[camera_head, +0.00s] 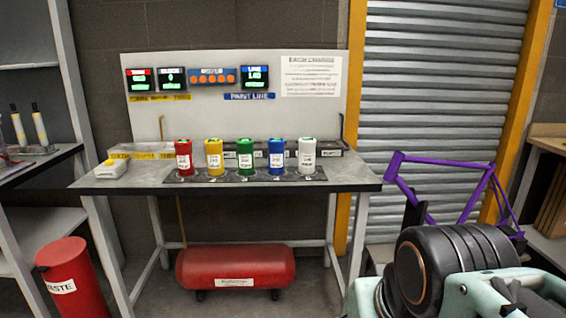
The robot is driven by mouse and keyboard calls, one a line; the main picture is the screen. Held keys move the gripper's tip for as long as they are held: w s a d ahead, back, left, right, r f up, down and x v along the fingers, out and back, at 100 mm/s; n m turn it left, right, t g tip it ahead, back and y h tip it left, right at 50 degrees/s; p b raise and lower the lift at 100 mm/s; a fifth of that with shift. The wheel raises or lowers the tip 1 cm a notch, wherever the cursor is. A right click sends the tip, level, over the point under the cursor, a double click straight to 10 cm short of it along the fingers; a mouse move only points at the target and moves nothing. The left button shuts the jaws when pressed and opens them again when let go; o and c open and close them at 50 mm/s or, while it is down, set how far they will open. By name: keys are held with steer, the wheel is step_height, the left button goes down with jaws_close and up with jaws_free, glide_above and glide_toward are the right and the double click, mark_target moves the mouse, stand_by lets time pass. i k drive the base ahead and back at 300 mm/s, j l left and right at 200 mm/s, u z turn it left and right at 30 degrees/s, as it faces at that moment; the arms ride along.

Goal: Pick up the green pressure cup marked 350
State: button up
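A green cup (246,158) with a white label stands upright in the middle of a row on the workbench (330,176). The label print is too small to read for certain. A red cup (183,158) and a yellow cup (214,157) stand to its left. A blue cup (277,156) and a white cup (307,156) stand to its right. The cups stand along a dark strip near the bench front. Part of my arm shows at the lower right, well away from the cups. My gripper's fingers cannot be made out.
A folded white cloth (111,168) lies at the bench's left end. Low boxes stand behind the cups. A red tank (236,267) sits under the bench. A red waste bin (72,279) stands at lower left. A purple bicycle frame (440,166) stands at right. The bench's right end is clear.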

mark_target(245, 157)
steer(key=i+j+z, duration=0.35)
steer(key=i+j, duration=0.4)
steer(key=j, duration=0.15)
